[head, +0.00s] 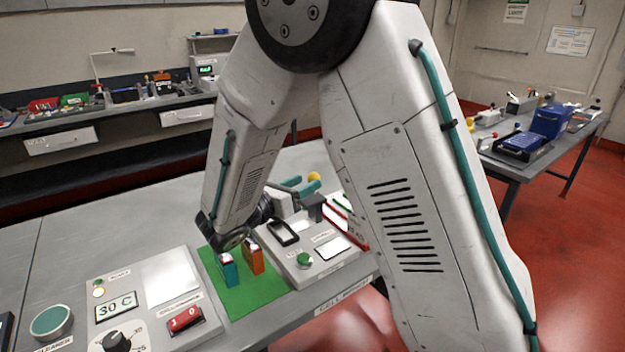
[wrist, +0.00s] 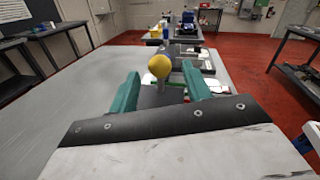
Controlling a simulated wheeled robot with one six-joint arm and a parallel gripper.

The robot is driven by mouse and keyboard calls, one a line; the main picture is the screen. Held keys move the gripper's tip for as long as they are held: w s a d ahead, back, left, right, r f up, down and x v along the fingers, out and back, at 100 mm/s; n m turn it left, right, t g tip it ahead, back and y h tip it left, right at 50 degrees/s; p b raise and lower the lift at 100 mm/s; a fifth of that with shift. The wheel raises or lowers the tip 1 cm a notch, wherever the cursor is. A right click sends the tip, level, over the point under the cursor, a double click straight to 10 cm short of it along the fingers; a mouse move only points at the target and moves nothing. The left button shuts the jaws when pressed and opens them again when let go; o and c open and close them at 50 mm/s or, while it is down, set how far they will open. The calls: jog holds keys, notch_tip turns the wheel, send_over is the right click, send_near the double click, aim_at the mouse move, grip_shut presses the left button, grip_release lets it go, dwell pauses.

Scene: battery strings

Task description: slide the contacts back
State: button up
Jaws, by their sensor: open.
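A yellow ball knob (wrist: 160,66) shows between the two teal fingers of my gripper (wrist: 160,78) in the wrist view. The fingers stand apart with gaps on both sides of the knob. A grey part lies below the knob, partly hidden by my gripper. In the head view my gripper (head: 300,186) is low over the right side of the bench, and the yellow knob (head: 314,176) shows just beyond its fingers. I cannot make out the contacts themselves; my arm covers much of that area.
A teal cell (head: 228,270) and an orange cell (head: 254,258) stand on a green mat (head: 262,291). A panel with a dial (head: 117,342) and red switch (head: 186,319) is left of it. A panel with a green button (head: 304,260) is right. The bench's left rear is clear.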

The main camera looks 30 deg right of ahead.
jog(key=shift+v, duration=1.65)
jog(key=s+d+r+m+g+y, duration=0.35)
jog(key=s+m, duration=0.25)
jog(key=s, duration=0.2)
jog(key=s+d+r+m+g+y, duration=0.2)
jog(key=s+d+m+g+y, duration=0.15)
jog(key=s+d+m, duration=0.35)
jog(key=s+a+m+t+y, duration=0.1)
jog(key=s+a+m+y, duration=0.3)
jog(key=s, duration=0.3)
jog(key=s+a+r+m+t+y, duration=0.1)
jog(key=s+a+m+y, duration=0.3)
jog(key=s+m+y, duration=0.2)
jog(key=shift+s+a+m+t, duration=0.35)
jog(key=shift+s+m+t, duration=0.05)
jog(key=shift+s, duration=0.15)
